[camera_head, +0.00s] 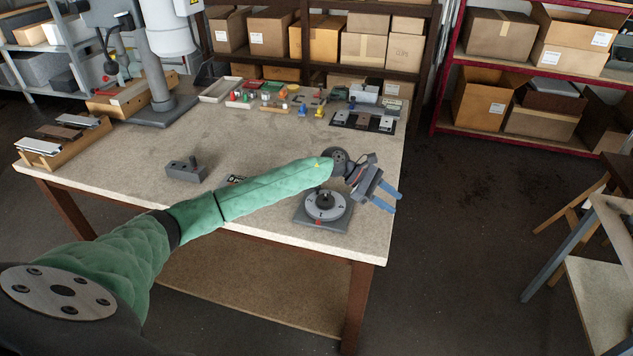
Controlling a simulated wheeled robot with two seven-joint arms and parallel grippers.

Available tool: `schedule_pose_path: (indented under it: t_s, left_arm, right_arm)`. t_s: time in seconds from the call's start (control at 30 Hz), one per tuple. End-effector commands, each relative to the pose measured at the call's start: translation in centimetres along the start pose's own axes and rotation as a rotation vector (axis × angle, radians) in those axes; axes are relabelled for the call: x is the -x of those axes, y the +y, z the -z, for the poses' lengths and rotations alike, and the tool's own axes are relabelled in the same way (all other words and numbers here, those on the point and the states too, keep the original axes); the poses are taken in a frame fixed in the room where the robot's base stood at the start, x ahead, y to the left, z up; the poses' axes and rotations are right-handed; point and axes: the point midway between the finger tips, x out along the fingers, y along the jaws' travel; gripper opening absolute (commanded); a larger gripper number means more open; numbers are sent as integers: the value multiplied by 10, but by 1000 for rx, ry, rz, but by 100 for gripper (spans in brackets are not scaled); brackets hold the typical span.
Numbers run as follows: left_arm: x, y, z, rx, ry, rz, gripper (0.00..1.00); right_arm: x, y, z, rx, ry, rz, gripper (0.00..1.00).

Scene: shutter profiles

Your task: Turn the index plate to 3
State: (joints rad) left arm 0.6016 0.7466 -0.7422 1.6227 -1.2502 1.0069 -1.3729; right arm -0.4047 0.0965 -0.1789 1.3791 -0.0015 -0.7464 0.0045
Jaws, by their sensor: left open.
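The index plate (325,207) is a round light-grey disc with a dark hub, on a dark square base near the front right corner of the table. Its numbers are too small to read. My left arm, in a green sleeve, comes in from the lower left and crosses just above the plate's far side. My left gripper (391,196) is open and empty, with blue fingertips, to the right of the plate. It is apart from the plate and close to the table's right edge. My right gripper is not in view.
A grey block with a peg (186,170) stands left of the plate on the table (270,150). Small coloured parts and trays (300,100) lie at the back. A drill-like machine (160,80) and a wooden rack (62,145) stand at the left.

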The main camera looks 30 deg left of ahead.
Motion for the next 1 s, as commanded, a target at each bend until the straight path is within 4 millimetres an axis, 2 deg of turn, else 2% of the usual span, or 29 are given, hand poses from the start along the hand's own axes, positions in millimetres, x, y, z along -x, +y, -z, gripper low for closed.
schedule_pose_path:
  t_s: [0.03, 0.1, 0.17, 0.3, 0.4, 0.5, 0.6, 0.67, 0.83, 1.0]
  left_arm:
    - [23, 8, 13, -58, 80, 46, 41]
    - [53, 15, 32, -133, 188, 122, 41]
    - [82, 20, 47, -185, 277, 191, 41]
    - [157, 29, 75, -266, 459, 346, 41]
    - [202, 32, 87, -289, 550, 437, 41]
    - [233, 33, 93, -296, 605, 499, 41]
    - [249, 33, 96, -297, 632, 532, 41]
    - [252, 32, 96, -297, 637, 540, 41]
    - [244, 27, 103, -296, 636, 541, 41]
    - [228, 19, 116, -295, 635, 540, 41]
  right_arm:
    - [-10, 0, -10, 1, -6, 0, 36]
    - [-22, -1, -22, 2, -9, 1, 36]
    - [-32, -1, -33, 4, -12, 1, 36]
    - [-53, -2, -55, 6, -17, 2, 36]
    - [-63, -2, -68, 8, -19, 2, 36]
    - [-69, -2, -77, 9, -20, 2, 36]
    - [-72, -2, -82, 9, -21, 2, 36]
    - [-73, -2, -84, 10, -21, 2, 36]
    - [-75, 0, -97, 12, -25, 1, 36]
    - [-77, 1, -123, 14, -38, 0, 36]
